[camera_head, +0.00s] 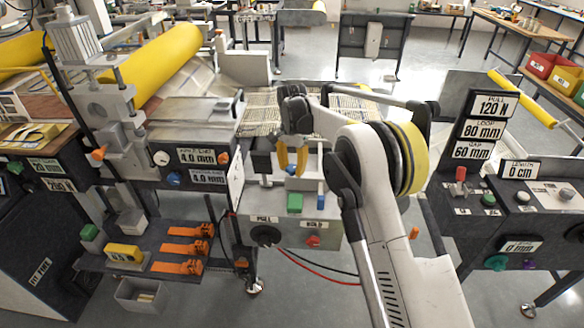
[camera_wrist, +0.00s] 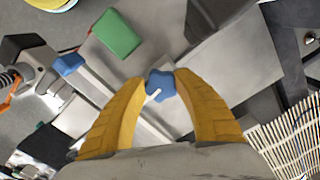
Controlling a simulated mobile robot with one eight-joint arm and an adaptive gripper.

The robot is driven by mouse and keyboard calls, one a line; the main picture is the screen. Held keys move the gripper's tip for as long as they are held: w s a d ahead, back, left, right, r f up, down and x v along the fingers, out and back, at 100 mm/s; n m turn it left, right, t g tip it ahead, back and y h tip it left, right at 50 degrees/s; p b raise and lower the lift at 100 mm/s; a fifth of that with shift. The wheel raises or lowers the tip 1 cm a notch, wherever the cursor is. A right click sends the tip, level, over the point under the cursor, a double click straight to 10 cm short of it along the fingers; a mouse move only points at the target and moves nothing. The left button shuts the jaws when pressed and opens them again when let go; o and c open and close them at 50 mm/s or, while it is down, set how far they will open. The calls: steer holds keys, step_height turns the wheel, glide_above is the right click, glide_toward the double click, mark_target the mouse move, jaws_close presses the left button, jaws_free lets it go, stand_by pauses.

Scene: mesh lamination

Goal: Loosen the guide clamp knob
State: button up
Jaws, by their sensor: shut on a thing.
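A blue star-shaped knob with a small white mark (camera_wrist: 160,84), which I take for the guide clamp knob, sits between the tips of my yellow-fingered gripper (camera_wrist: 160,82) in the wrist view. The fingers close on it from both sides. In the head view my gripper (camera_head: 291,168) points down over the middle bench unit, and a bit of the blue knob (camera_head: 291,170) shows between the fingers. The knob's shaft and underside are hidden.
A green block (camera_head: 295,202) and a blue block (camera_head: 320,201) stand near the knob. A dark knob (camera_head: 265,236) and a red part (camera_head: 313,240) are on the unit's front. A woven mesh (camera_wrist: 290,140) lies close by at right in the wrist view.

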steer(key=n+p, duration=0.1)
steer(key=n, duration=0.3)
steer(key=shift+d, duration=0.1)
steer(key=n+p, duration=0.1)
steer(key=n, duration=0.3)
steer(key=shift+d+n, duration=0.1)
steer(key=shift+n, duration=0.3)
steer(key=n, duration=0.4)
steer(key=shift+d+n+p, duration=0.1)
steer(key=shift+n+p, duration=0.25)
steer(key=shift+n, duration=1.45)
steer(key=o, duration=1.2)
steer(key=shift+c, duration=0.2)
